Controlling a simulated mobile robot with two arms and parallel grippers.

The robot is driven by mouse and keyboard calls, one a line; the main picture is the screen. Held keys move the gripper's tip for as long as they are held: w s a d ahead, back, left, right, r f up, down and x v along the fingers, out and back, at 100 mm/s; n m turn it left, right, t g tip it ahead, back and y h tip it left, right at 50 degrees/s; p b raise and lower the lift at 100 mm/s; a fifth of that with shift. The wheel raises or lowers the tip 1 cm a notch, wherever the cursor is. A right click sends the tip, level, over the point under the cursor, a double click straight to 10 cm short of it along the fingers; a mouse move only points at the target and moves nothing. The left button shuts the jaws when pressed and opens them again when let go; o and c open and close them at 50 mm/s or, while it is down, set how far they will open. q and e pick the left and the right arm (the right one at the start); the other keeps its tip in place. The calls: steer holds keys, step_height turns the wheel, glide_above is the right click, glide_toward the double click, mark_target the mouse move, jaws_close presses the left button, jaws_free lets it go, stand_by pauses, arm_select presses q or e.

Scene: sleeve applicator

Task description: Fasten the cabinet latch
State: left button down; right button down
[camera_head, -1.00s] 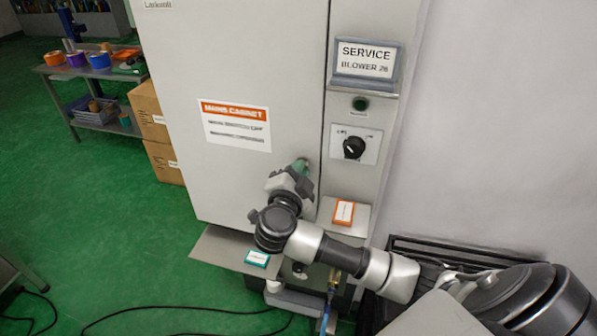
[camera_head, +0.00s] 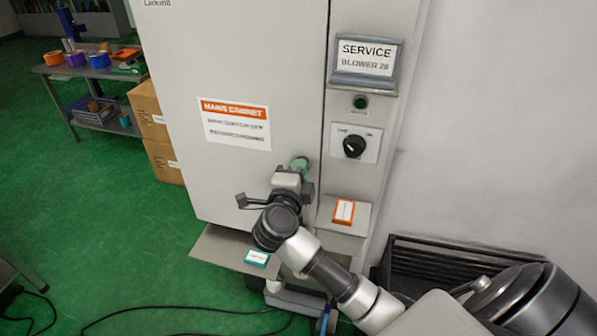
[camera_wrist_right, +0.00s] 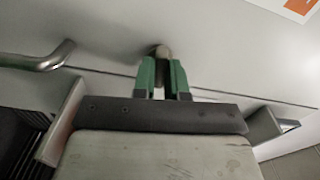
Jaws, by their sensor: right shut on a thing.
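The grey mains cabinet (camera_head: 245,70) stands upright with its door face toward me, and the door appears closed. My right gripper (camera_head: 300,166) is at the lower right of the door, near the seam with the side panel. In the right wrist view its green fingers (camera_wrist_right: 163,66) are shut on a small rounded latch knob (camera_wrist_right: 163,51) on the door. The fingers hide most of the latch, so I cannot tell how far it is turned. My left gripper is not in view.
The side panel carries a black rotary switch (camera_head: 353,146) and a ledge with an orange-edged card (camera_head: 344,211). A lower shelf holds a teal-edged card (camera_head: 257,257). A metal bar handle (camera_wrist_right: 40,58) shows in the right wrist view. Cables (camera_head: 180,310) lie on the green floor.

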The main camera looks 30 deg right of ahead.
steer(key=shift+f+m, duration=0.1)
steer(key=shift+m, duration=0.5)
steer(key=c, duration=1.2)
jaws_free()
steer(key=shift+o, duration=0.2)
steer(key=b+v, duration=0.3)
steer(key=v, duration=0.8)
steer(key=shift+b, duration=0.3)
